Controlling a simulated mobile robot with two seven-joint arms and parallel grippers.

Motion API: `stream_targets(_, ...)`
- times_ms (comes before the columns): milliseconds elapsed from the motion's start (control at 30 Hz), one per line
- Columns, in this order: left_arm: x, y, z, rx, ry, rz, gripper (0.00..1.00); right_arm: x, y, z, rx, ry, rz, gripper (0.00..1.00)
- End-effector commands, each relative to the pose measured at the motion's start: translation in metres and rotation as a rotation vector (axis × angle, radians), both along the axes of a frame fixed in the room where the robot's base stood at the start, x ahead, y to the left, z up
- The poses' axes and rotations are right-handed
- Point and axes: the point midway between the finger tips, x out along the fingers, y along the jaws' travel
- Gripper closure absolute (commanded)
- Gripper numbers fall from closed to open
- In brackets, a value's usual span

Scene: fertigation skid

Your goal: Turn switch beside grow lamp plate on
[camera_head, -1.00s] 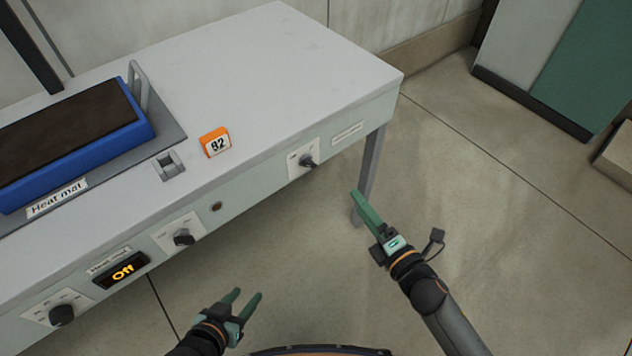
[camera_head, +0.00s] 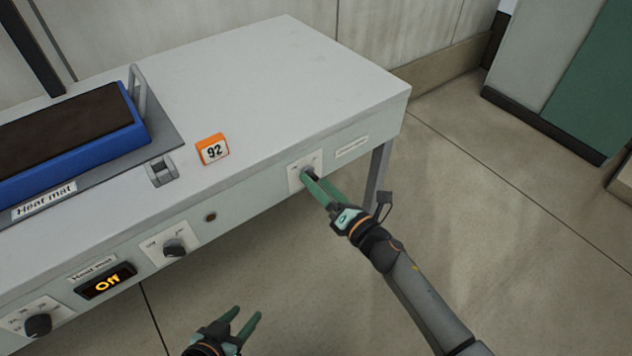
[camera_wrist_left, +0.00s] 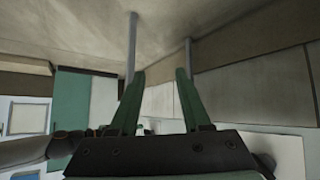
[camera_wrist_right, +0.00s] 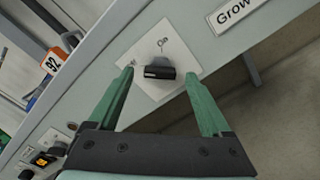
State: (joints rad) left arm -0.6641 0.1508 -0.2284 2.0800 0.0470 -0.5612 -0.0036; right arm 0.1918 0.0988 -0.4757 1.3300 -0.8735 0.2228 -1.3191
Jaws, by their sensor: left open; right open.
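The switch is a black knob (camera_wrist_right: 158,70) on a white plate with "On" and "Off" marks, on the bench's front panel. Beside it is a label plate (camera_wrist_right: 238,12), cut off after "Grow"; it shows in the head view (camera_head: 352,147), too small to read. My right gripper (camera_head: 317,178) is open in front of the knob. In the right wrist view its fingers stand on either side of the knob; contact cannot be told. The knob is partly hidden in the head view. My left gripper (camera_head: 244,315) is open and empty, low before the bench.
The front panel also has a second knob (camera_head: 174,248), a display reading "Off" (camera_head: 106,281) and a third knob (camera_head: 38,324) at left. On the bench (camera_head: 290,75) are a blue heat mat tray (camera_head: 75,160) and an orange "92" block (camera_head: 212,150). The floor at right is clear.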

Motion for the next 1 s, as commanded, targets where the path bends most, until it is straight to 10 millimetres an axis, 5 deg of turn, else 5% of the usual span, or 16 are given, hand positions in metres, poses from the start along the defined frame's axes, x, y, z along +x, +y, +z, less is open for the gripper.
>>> stream_targets(467,0.007,0.002,0.012,0.001,-0.056,-0.003,0.53,0.012,0.009,0.000,0.000,0.001,0.001,0.18)
stream_targets(1000,0.008,0.000,0.011,-0.001,-0.052,-0.005,0.53,0.012,0.009,0.000,0.000,0.001,0.001,0.77)
